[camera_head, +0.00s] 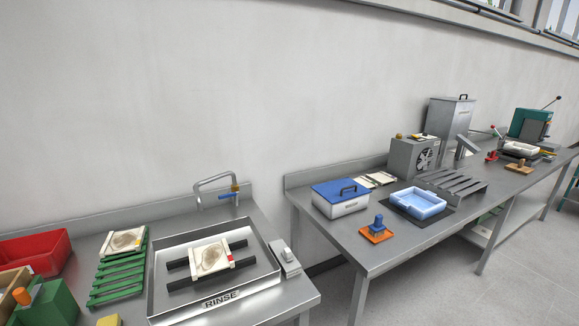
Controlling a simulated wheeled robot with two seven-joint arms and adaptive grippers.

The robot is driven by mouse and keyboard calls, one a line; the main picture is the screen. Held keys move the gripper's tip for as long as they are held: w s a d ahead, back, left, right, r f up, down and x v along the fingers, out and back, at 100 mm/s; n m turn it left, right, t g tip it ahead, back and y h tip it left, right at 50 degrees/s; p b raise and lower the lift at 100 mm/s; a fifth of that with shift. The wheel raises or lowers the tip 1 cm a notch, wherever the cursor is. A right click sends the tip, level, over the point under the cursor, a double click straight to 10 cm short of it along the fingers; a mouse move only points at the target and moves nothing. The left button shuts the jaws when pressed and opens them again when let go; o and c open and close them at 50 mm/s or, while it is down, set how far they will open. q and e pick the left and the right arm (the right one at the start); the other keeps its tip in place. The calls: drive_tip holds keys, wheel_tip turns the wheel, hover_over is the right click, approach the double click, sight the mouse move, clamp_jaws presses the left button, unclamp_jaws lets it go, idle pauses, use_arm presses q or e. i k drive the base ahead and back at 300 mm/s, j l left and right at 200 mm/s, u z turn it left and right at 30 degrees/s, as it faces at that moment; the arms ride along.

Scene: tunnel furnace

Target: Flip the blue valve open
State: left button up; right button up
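A grey arched tap (214,177) rises at the back of the rinse sink (157,285) on the left bench. A small blue valve lever (226,196) lies roughly level beside the tap's right leg, with a small orange-brown part (235,187) at its right end. The valve is small in the picture, so its exact position is hard to read. Neither of my grippers shows in the head view, and nothing touches the valve.
A plate with a brown disc (212,257) rests on dark bars across the sink. A green rack (118,278), red bin (35,254) and grey switch box (285,260) flank it. A blue-lidded box (341,199) stands on the right bench. A gap separates the benches.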

sight(229, 195)
drive_tip(key=i+j+u, duration=0.4)
drive_tip(key=i+u, duration=0.15)
drive_tip(key=k+l+u, duration=0.2)
drive_tip(key=k, duration=0.3)
drive_tip(key=j, duration=0.1)
